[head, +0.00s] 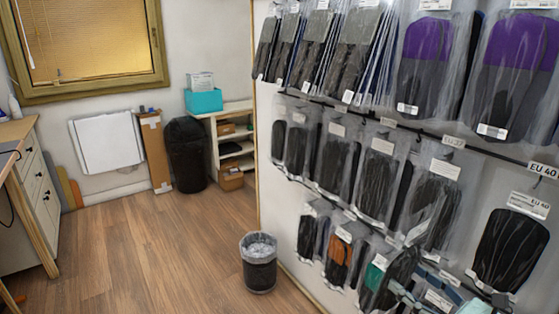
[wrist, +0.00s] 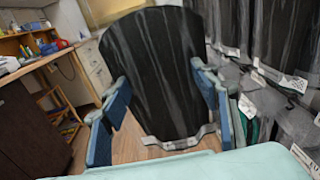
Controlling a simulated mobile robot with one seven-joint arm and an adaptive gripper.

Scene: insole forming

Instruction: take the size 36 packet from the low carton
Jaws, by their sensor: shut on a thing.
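My gripper (wrist: 158,98) shows in the wrist view with a blue finger on each side of a dark, clear-wrapped packet (wrist: 155,62). It is shut on this packet, which hangs in front of the fingers, with a pale strip along its lower edge. I can read no size on it. In the head view my gripper (head: 428,295) is partly visible at the lower right, in front of the hanging packets.
Rows of hanging packets (head: 381,162) fill the wall panel on the right, close to my gripper. A waste bin (head: 259,274) stands by the panel's foot. A black bin (head: 187,155) and tall carton (head: 156,150) stand at the back. The wooden floor (head: 150,245) is mostly clear.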

